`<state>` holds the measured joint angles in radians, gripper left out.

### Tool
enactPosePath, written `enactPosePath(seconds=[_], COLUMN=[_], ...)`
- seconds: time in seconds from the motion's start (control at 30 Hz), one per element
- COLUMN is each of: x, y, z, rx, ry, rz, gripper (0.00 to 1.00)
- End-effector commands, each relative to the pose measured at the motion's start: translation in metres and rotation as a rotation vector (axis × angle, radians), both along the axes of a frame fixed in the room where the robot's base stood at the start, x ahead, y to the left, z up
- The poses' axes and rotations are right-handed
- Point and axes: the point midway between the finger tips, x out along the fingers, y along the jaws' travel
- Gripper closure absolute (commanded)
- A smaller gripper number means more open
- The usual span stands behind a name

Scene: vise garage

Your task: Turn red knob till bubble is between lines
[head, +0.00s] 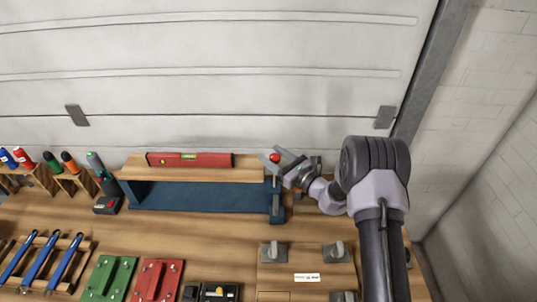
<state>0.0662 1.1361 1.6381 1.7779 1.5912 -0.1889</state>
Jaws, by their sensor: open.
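A red spirit level (163,160) lies along a wooden board (250,175) at the back of the bench. Its small yellow-green vial (189,156) shows in the middle, but the bubble and lines are too small to make out. The red knob (275,158) is at the right end of the board, above the blue vise (205,197). My gripper (277,159) is open at the knob, with its fingers reaching in from the right. I cannot tell whether the fingers touch the knob.
Screwdrivers in wooden racks and a cordless drill (103,180) stand at the left. Blue clamps (40,258), a green plate (108,278) and a red plate (158,280) lie in front. A wooden box (305,258) with grey latches is at the front right. A garage door rises behind.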

Motion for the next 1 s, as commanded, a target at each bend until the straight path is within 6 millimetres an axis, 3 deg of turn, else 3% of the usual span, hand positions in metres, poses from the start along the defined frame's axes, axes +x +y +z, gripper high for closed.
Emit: enactPosePath(seconds=[0.2,0.47,0.73,0.87,1.0], x=[0.015,0.016,0.016,0.016,0.017], y=[0.015,0.016,0.016,0.016,0.016], z=[0.000,0.000,0.000,0.001,0.001], rx=[0.001,0.000,0.000,0.001,0.004], ry=[-0.001,0.000,0.000,0.000,0.003], rz=[0.001,0.000,0.000,-0.010,-0.135], gripper=[0.46,0.46,0.99,1.00,1.00])
